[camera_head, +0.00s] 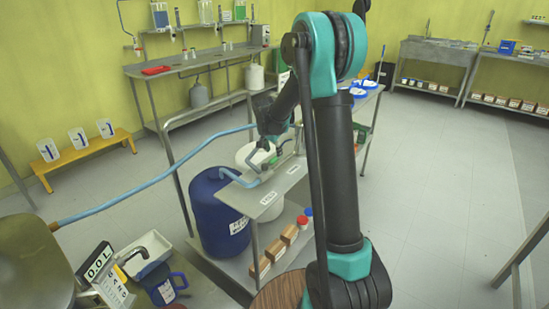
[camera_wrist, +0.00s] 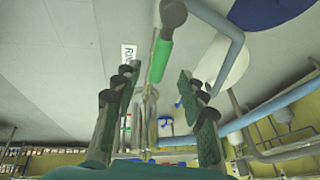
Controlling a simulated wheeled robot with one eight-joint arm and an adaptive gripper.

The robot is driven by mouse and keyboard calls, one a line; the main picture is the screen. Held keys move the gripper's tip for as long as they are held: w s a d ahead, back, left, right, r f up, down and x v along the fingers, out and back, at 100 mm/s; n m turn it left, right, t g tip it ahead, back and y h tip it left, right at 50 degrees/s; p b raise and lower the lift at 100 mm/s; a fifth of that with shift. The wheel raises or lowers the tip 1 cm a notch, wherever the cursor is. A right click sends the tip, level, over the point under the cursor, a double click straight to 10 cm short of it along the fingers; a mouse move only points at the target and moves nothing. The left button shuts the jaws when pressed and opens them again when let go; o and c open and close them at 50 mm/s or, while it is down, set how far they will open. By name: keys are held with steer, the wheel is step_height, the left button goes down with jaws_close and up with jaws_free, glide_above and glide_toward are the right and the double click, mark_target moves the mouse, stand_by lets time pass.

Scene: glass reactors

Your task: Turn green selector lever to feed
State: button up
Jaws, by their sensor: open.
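The green selector lever (camera_wrist: 161,58) hangs from a grey pipe fitting (camera_wrist: 173,14) in the upper middle of the wrist view. My gripper (camera_wrist: 158,84) is open, with one finger on each side of the lever's line in that view. I cannot tell whether the lever's end lies between the fingertips or beyond them, and I see no contact. In the head view my gripper (camera_head: 269,145) is over the metal bench by the pipework; the lever there is small and partly hidden. A white label (camera_wrist: 128,53) is left of the lever; its text is not clearly readable.
A blue drum (camera_head: 212,222) stands left of the metal bench (camera_head: 240,194). A light blue hose (camera_head: 150,180) crosses to the pipework from the left. Bottles and brown boxes (camera_head: 289,234) sit on the low shelf. Open floor (camera_head: 440,200) lies to the right.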

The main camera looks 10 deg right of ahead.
mark_target(275, 158)
steer(key=shift+x, duration=2.5)
steer(key=shift+c, duration=0.4)
jaws_close()
